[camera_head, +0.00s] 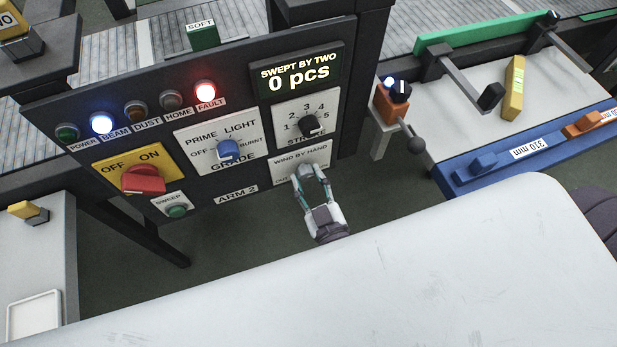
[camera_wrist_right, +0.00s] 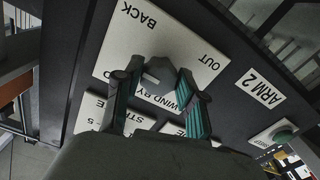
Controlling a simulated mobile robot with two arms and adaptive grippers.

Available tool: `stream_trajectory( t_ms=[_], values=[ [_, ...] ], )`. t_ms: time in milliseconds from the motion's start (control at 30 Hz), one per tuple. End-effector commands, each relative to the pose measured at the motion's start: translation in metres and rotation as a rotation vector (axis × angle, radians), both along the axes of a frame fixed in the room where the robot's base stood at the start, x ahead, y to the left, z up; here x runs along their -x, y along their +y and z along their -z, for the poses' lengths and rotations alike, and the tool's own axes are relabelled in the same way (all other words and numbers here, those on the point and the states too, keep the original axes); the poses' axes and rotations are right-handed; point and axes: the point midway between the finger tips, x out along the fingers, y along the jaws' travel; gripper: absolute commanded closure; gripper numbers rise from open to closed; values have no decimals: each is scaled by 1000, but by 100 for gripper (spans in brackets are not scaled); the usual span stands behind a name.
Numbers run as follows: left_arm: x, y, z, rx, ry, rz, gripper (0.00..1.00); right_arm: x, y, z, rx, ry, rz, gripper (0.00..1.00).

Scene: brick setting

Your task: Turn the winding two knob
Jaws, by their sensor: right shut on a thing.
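The "WIND BY HAND" plate (camera_head: 288,166) is a pale plate at the lower right of the dark control panel. In the right wrist view this plate (camera_wrist_right: 204,54) appears upside down, with "BACK" and "OUT" at its corners. A dark grey knob (camera_wrist_right: 158,70) sits on it between the finger ends. My right gripper (camera_head: 310,172) is at the plate with its green-sided fingers closed around the knob; it also shows in the right wrist view (camera_wrist_right: 157,78). The head view hides the knob behind the fingers. My left gripper is in neither view.
Above the plate is the "STROKE" dial (camera_head: 309,124). To its left are the blue "GRADE" knob (camera_head: 228,150), red switch (camera_head: 143,180) and green "SWEEP" button (camera_head: 176,211). The red "FAULT" lamp (camera_head: 205,91) is lit. A display (camera_head: 297,77) reads "0 pcs".

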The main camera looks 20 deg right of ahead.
Motion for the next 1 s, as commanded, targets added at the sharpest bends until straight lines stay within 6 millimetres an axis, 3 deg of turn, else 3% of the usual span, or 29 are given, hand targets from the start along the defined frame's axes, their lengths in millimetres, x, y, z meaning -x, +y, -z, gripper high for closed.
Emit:
stream_trajectory(
  t_ms=[367,1000],
  values=[
    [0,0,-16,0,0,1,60,0,1,-3,-183,6,-2,95],
    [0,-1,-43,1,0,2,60,0,2,-2,-784,25,-1,95]
  ],
)
